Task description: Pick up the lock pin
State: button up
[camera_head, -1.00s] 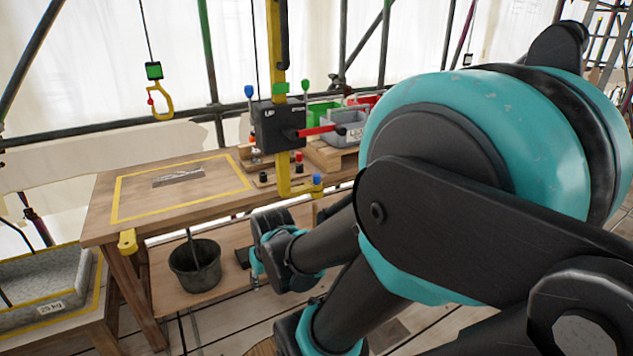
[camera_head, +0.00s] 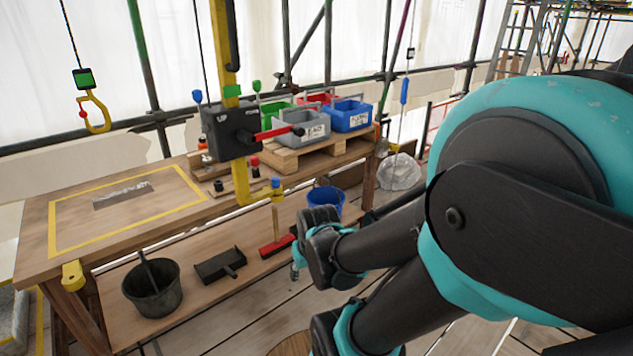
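I cannot make out the lock pin for sure. Small upright pieces stand on a wooden board on the workbench (camera_head: 120,225), beside the yellow post (camera_head: 240,180). One has a red top (camera_head: 255,165) and another is black (camera_head: 218,186); they are too small to identify. My gripper (camera_head: 295,272) hangs in front of the bench's lower shelf, apart from these pieces. My arm partly hides it, and its fingers are too small to read. No held thing shows.
A black lever box (camera_head: 230,130) with a red handle hangs on the post. Coloured bins (camera_head: 350,115) sit on a pallet behind. The lower shelf holds a dark bucket (camera_head: 153,290), a dustpan (camera_head: 220,265) and a red brush (camera_head: 277,246). A yellow hook (camera_head: 97,112) hangs at left.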

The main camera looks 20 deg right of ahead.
aim_at(275, 181)
jog(key=z, duration=0.15)
jog(key=l+u, duration=0.15)
jog(key=u, duration=0.45)
jog(key=i+l+u, duration=0.1)
jog(key=l+u, duration=0.3)
jog(key=l, duration=0.35)
jog(key=l+u, duration=0.35)
jog(key=l, duration=0.4)
